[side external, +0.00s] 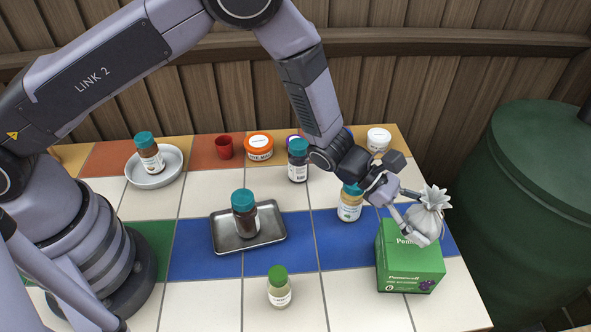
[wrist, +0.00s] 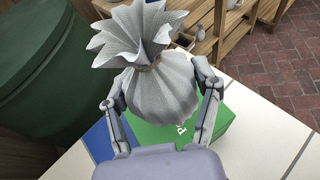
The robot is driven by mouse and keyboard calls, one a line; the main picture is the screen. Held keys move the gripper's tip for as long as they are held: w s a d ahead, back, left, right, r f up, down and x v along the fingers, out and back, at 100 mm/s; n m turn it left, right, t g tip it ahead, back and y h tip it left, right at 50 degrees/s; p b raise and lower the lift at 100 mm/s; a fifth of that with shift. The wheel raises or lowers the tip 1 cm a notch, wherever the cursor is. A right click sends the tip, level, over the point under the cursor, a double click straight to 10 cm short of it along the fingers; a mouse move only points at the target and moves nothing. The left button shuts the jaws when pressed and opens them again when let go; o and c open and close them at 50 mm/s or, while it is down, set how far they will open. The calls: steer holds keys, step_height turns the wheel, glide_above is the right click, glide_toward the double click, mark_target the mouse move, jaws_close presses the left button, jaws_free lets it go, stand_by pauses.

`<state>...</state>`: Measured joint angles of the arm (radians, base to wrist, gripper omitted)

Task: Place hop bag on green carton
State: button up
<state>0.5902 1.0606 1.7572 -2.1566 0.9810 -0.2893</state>
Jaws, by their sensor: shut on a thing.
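The hop bag (side external: 427,215) is a pale grey cloth pouch with a gathered, frilled top. My gripper (side external: 408,214) is shut on it, and in the wrist view the bag (wrist: 160,90) sits between my two fingers (wrist: 160,98). The green carton (side external: 410,268) stands upright near the table's right edge. The bag is at the carton's top; I cannot tell whether it touches. In the wrist view the carton (wrist: 212,140) shows below and behind the bag, its top mostly hidden.
A teal-capped bottle (side external: 349,203) stands just left of the carton. A metal tray (side external: 270,228) holds a brown bottle, and a green-capped bottle (side external: 279,290) stands in front. A dark green barrel (side external: 525,190) is right of the table. White tiles at front right are clear.

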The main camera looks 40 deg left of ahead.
steer(key=shift+w+d+f, duration=0.1)
steer(key=shift+f, duration=1.6)
steer(key=shift+f, duration=0.15)
steer(key=o, duration=0.9)
